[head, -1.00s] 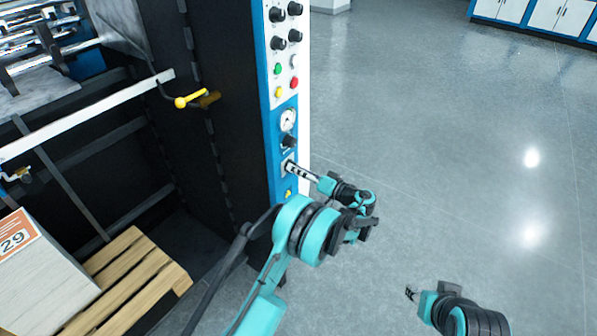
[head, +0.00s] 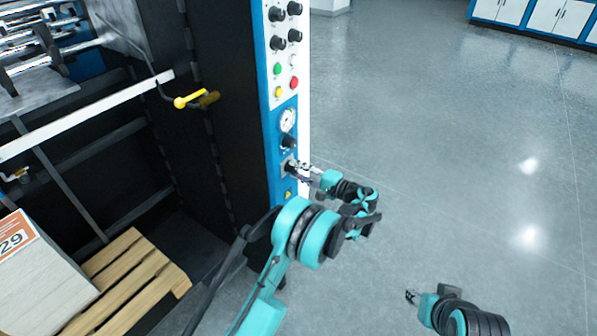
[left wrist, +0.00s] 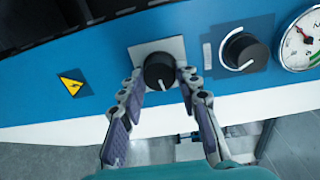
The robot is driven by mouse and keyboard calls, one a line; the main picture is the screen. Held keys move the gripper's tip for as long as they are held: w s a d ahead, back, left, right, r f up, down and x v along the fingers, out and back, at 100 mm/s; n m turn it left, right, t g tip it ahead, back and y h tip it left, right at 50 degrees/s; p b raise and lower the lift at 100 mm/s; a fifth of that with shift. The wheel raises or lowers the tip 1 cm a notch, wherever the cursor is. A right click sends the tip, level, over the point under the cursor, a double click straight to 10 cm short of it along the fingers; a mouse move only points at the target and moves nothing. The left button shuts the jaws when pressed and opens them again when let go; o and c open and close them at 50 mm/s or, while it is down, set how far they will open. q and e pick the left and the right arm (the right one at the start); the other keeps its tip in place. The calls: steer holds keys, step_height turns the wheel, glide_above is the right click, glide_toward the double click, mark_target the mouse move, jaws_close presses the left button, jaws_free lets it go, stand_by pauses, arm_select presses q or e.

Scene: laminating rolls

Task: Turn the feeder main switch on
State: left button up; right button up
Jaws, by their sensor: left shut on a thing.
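The feeder main switch is a black rotary knob (left wrist: 159,69) on a square grey plate, low on the blue control panel (head: 276,186). My left gripper (left wrist: 160,82) has one finger on each side of the knob and is shut on it. A light mark on the knob's face is small in the left wrist view. In the head view, my left gripper (head: 297,166) reaches the panel from the right and hides most of the switch. My right gripper (head: 412,296) is low in the head view, over bare floor and away from the panel; its finger opening is too small to tell.
A second black knob (left wrist: 243,53) and a gauge (left wrist: 303,40) sit beside the switch. A yellow warning label (left wrist: 73,83) is on its other side. Coloured buttons (head: 278,69) are higher on the panel. A wooden pallet (head: 130,279) carries a stack at left. Floor at right is clear.

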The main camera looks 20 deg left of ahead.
arm_select(q)
steer(key=shift+m, duration=0.6)
steer(key=o, duration=1.2)
steer(key=shift+c, duration=0.2)
steer(key=v, duration=1.2)
